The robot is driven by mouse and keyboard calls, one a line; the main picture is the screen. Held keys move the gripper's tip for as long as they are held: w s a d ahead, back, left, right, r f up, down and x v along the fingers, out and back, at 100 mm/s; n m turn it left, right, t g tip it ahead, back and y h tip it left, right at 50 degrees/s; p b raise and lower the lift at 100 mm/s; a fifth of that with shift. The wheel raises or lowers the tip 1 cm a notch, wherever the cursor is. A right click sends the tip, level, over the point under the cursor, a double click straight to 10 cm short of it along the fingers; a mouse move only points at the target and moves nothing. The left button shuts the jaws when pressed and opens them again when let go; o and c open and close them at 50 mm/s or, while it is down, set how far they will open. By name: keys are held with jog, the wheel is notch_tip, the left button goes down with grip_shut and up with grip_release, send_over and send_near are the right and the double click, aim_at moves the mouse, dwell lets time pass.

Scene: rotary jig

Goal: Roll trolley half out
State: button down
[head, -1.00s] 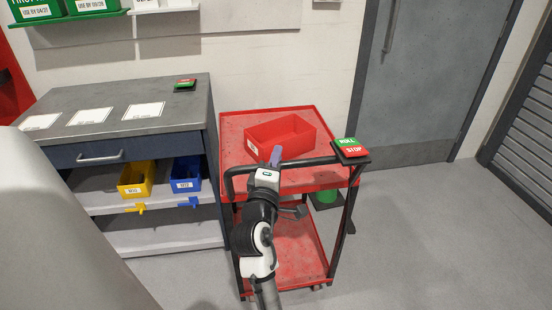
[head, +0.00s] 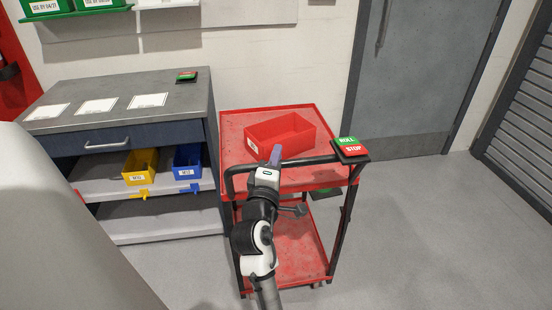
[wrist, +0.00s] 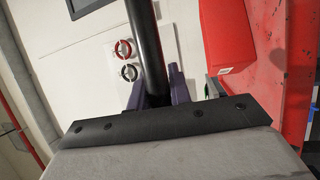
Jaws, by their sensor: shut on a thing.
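The red two-shelf trolley (head: 235,152) stands to the right of the workbench, its push handle (head: 310,160) facing me. My gripper (head: 275,158) is shut on the black handle bar, left of its middle. In the wrist view the dark bar (wrist: 148,50) runs between my purple fingers (wrist: 160,88). A red open bin (head: 280,134) sits on the trolley's top tray. A panel with a green ROLL button (head: 347,141) and a red STOP button (head: 355,149) is fixed at the handle's right end. My arm hides part of the lower shelf (head: 300,245).
The grey workbench (head: 185,100) is close on the left, with yellow (head: 141,166) and blue (head: 187,164) bins on its shelf. A grey door (head: 415,80) is behind right. Floor at right is clear.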

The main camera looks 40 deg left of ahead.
jog(key=c, duration=1.3)
grip_release()
jog(key=b+v, duration=0.2)
jog(key=v, duration=1.1)
jog(key=shift+s+f, duration=0.15)
jog(key=shift+s, duration=0.25)
jog(key=shift+d, duration=0.1)
